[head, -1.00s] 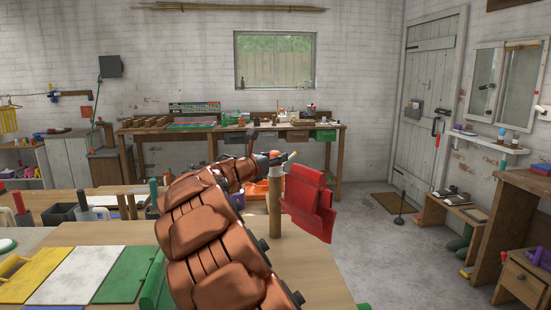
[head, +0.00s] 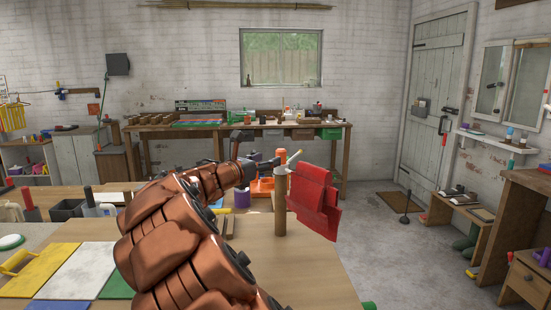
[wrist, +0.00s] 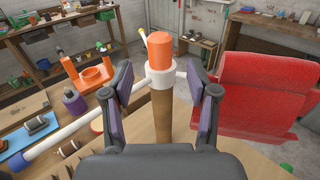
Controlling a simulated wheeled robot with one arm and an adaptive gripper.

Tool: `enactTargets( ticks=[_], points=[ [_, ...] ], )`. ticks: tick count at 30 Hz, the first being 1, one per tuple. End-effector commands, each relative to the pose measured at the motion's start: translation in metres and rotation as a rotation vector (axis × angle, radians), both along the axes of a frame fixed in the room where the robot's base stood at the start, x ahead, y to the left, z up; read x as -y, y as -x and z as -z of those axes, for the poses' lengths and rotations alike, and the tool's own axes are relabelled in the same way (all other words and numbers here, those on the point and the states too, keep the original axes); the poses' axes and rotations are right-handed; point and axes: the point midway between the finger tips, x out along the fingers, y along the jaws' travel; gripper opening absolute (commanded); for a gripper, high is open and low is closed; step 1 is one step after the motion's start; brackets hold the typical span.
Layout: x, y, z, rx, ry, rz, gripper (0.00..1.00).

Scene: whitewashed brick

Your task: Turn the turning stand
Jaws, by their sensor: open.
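The turning stand is an upright wooden post (head: 280,212) with a white collar, an orange cap (head: 281,155) and thin side rods. Red panels (head: 314,198) hang at its right. In the wrist view the orange cap (wrist: 161,49) and white collar (wrist: 160,76) are central, with a white rod (wrist: 50,135) running down to the left and the red panels (wrist: 262,95) on the right. My gripper (wrist: 162,92) is open and empty, its dark fingers to the left and right of the post in the picture. I cannot tell whether it touches. In the head view my gripper (head: 267,163) is just left of the collar.
An orange holder (wrist: 95,78) and a purple pot (wrist: 74,102) stand on the table left of the post. Coloured boards (head: 80,267) lie at the table's left. A workbench (head: 230,130) lines the back wall. The floor (head: 365,240) right of the stand is clear.

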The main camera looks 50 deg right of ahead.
Motion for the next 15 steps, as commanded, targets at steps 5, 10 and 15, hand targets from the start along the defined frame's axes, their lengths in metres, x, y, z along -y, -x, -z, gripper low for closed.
enactTargets(
  ticks=[5, 10, 15],
  points=[
    [-0.027, 0.001, 0.001, -0.004, -0.001, -0.003, 0.59],
    [-0.039, 0.003, 0.002, -0.003, -0.002, -0.002, 0.59],
    [-0.042, 0.003, 0.002, -0.003, -0.002, -0.001, 0.59]
  ],
)
